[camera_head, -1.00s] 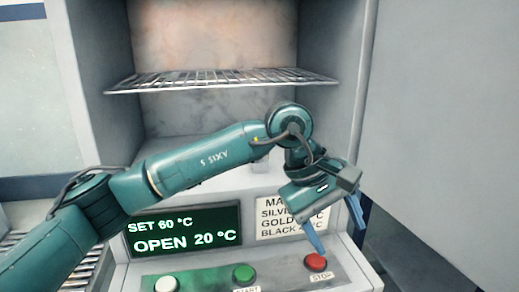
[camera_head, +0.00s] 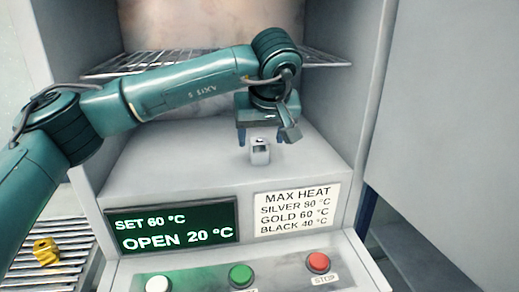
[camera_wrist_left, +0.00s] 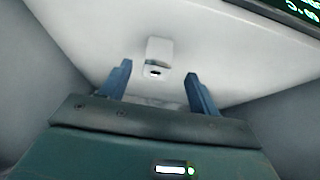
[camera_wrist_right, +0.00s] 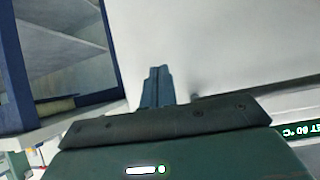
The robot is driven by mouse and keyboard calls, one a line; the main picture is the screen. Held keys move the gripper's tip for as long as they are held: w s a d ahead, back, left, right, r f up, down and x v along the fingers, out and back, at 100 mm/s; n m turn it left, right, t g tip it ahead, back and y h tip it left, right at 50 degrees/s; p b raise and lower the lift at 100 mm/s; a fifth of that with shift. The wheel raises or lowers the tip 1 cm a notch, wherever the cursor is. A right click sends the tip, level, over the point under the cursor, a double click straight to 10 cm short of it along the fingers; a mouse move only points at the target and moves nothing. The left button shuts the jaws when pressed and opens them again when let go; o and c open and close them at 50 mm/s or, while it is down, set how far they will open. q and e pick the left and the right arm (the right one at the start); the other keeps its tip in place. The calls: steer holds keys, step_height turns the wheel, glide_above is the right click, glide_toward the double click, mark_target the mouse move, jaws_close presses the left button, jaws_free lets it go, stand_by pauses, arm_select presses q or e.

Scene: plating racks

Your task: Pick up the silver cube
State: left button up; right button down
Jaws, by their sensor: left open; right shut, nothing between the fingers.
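The silver cube (camera_head: 260,154) is a small light grey block with a dark hole. It stands on the grey ledge above the display panel, inside the open chamber. My left gripper (camera_head: 261,140) is open and points down, with its fingers at either side of the cube in the head view. In the left wrist view the cube (camera_wrist_left: 158,48) lies just beyond and between the open fingertips (camera_wrist_left: 158,69), with no contact visible. My right gripper (camera_wrist_right: 158,72) is shut and empty in its own wrist view, and is not in the head view.
A wire shelf (camera_head: 320,57) crosses the chamber behind my left arm. Below the ledge are the display (camera_head: 180,232), a max heat label (camera_head: 297,210) and white, green and red buttons (camera_head: 318,262). A gold piece (camera_head: 46,251) lies on a rack (camera_head: 75,240) at left.

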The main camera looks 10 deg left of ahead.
mark_target(260, 143)
arm_select(q)
steer(key=x, duration=0.2)
steer(key=p+x, duration=0.1)
steer(key=x, duration=0.1)
steer(key=shift+w+p, duration=0.3)
steer(key=shift+w, duration=0.1)
steer(key=shift+w+a+f, duration=0.1)
steer(key=shift+w+f, duration=0.05)
steer(key=shift+f, duration=0.3)
steer(key=shift+r, duration=0.1)
jaws_close()
